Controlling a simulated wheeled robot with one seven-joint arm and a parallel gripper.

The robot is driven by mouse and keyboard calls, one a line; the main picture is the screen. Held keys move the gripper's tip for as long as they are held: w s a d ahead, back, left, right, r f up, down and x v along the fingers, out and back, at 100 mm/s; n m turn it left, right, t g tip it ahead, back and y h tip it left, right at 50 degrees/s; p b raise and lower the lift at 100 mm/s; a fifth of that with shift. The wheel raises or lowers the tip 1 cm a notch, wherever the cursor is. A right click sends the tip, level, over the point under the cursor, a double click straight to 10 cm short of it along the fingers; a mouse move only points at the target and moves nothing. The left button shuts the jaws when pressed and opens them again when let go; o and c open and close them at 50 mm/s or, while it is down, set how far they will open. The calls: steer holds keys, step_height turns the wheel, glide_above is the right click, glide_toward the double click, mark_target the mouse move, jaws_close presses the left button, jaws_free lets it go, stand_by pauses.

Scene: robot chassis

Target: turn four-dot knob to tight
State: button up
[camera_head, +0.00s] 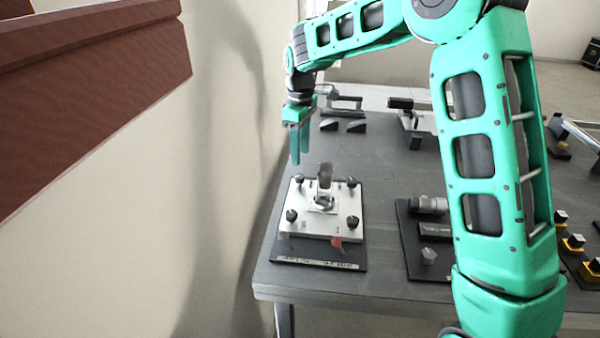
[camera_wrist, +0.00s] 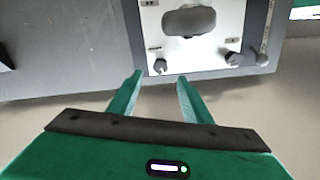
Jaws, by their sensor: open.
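A pale plate (camera_head: 318,231) with dark knobs at its corners lies on the table: back left (camera_head: 297,179), back right (camera_head: 351,182), front left (camera_head: 291,216) and front right (camera_head: 352,221). The dot marks are too small for me to tell which is the four-dot knob. My gripper (camera_head: 300,156) is open and empty, pointing down above the plate's back left side. In the wrist view, a knob (camera_wrist: 160,66) appears just beyond and between the fingertips (camera_wrist: 160,77), apart from them. Another knob (camera_wrist: 233,60) is to the right.
A dark upright handle (camera_head: 324,177) stands at the plate's centre; it also shows in the wrist view (camera_wrist: 188,20). A red piece (camera_head: 337,242) is at the front edge. A dark panel with metal parts (camera_head: 430,206) lies to the right. A wall (camera_head: 225,150) is close on the left.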

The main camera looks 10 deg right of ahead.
mark_target(300, 175)
step_height(300, 175, down, 8)
stand_by(0.4)
steer(key=c, duration=1.1)
